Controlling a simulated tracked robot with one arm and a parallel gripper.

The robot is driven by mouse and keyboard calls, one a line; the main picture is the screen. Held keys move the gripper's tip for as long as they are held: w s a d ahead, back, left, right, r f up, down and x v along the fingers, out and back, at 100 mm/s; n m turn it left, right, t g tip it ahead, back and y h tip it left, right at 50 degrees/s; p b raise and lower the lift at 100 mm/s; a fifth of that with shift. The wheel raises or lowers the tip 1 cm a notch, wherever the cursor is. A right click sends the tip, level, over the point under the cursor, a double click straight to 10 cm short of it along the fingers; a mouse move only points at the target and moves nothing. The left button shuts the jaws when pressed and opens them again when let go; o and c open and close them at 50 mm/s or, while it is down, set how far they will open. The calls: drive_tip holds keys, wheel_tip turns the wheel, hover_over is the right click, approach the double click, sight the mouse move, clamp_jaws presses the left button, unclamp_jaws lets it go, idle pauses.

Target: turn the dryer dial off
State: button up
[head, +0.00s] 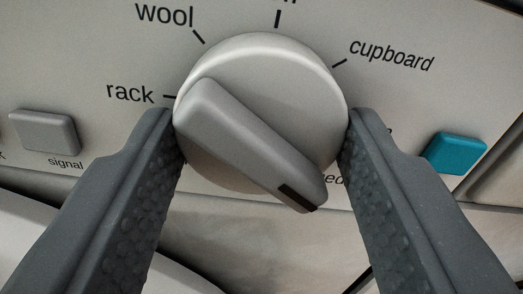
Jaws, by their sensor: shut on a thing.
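The dryer dial (270,65) is a round, light grey knob with a raised grip bar (240,135) across its face. The bar runs from upper left to lower right. A dark mark (298,197) is at its lower right end, near a partly hidden label ending in "ed". My gripper (262,122) is shut on the dial, with one dark ridged finger against its left rim and the other against its right rim. Labels "rack", "wool" and "cupboard" surround the dial. Another label at the top is cut off by the picture edge, so I cannot read it.
A grey button (45,132) labelled "signal" is on the panel (90,55) at left. A teal button (455,153) is at right, close to my right finger. Below the panel's lower edge is a pale surface (255,250), partly in shadow.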

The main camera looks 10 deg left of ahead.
drive_tip(key=n, duration=0.3)
drive_tip(key=shift+d, duration=0.3)
drive_tip(key=n, duration=0.4)
drive_tip(key=shift+p, duration=0.4)
drive_tip(key=n, duration=0.3)
drive_tip(key=shift+n, duration=0.4)
drive_tip(key=n+b, duration=0.1)
drive_tip(key=n, duration=0.2)
drive_tip(key=shift+s+f+n, duration=0.1)
drive_tip(key=shift+n, duration=0.2)
drive_tip(key=n+b, duration=0.2)
drive_tip(key=n, duration=0.3)
drive_tip(key=n+b, duration=0.3)
drive_tip(key=n, duration=0.1)
drive_tip(key=shift+a+f, duration=0.1)
drive_tip(key=shift+c, duration=0.2)
drive_tip(key=shift+o, duration=0.2)
drive_tip(key=shift+n+b, duration=0.5)
drive_tip(key=shift+b, duration=0.05)
